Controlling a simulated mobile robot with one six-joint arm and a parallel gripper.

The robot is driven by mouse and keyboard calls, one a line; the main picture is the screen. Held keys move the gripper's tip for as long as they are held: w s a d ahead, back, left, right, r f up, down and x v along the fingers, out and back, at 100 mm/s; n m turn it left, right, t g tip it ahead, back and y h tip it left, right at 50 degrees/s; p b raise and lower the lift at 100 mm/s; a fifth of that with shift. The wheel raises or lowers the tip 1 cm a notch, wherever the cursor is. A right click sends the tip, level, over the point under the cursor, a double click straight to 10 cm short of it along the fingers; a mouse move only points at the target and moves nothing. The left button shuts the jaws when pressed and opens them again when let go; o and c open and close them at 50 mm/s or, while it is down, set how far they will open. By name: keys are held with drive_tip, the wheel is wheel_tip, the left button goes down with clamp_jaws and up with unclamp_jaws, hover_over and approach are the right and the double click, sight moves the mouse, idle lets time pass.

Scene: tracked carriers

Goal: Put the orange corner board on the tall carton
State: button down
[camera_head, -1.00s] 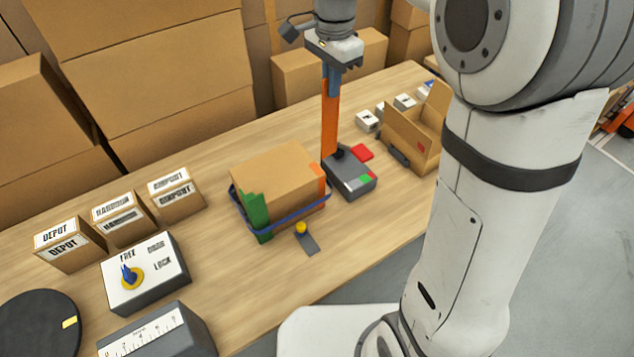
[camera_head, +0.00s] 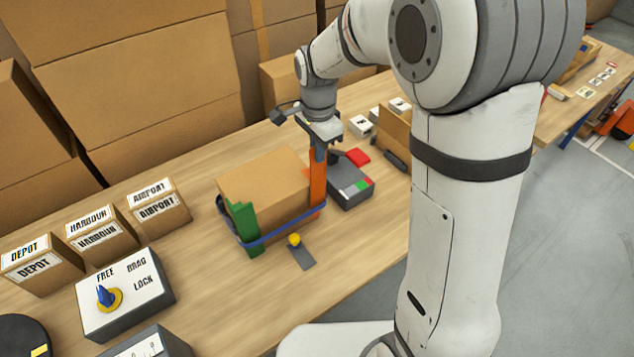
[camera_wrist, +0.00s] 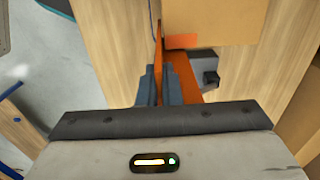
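The tall carton (camera_head: 262,178) stands on the wooden table with a blue strap (camera_head: 285,230) around its lower part and a green corner board (camera_head: 243,222) at its front left corner. My gripper (camera_head: 318,150) is shut on the upper end of the orange corner board (camera_head: 317,182), which hangs upright at the carton's right front corner. In the wrist view the fingers (camera_wrist: 164,85) grip the orange board (camera_wrist: 158,50), close beside the carton top (camera_wrist: 225,20) with its orange patch (camera_wrist: 182,41). Whether the board touches the carton or sits inside the strap, I cannot tell.
A grey box with coloured pads (camera_head: 350,188) stands just right of the carton. A yellow-knobbed strap lever (camera_head: 295,240) lies in front. Small labelled cartons (camera_head: 100,235) and a dial box (camera_head: 125,290) are left. An open carton (camera_head: 395,135) is behind right.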

wheel_tip(320, 180, down, 8)
drive_tip(key=b, duration=0.4)
drive_tip(key=shift+r, duration=0.2)
drive_tip(key=c, duration=1.6)
unclamp_jaws()
drive_tip(key=shift+s+r, duration=0.1)
drive_tip(key=shift+r, duration=0.1)
wheel_tip(320, 180, up, 12)
drive_tip(key=p, duration=0.8)
drive_tip(key=shift+r, duration=0.15)
drive_tip(key=s+d+r+n+t, duration=0.1)
drive_tip(key=s+d+r+n, duration=0.1)
drive_tip(key=s, duration=0.4)
drive_tip(key=s+d+r+n+t, duration=0.1)
drive_tip(key=s+d+r+n, duration=0.2)
drive_tip(key=s+d+n, duration=0.2)
drive_tip(key=s+d+r+n+t, duration=0.2)
drive_tip(key=s+d, duration=0.4)
drive_tip(key=s, duration=0.3)
drive_tip(key=shift+s+d+r+n, duration=0.25)
drive_tip(key=shift+r+n, duration=0.45)
drive_tip(key=shift+n, duration=0.5)
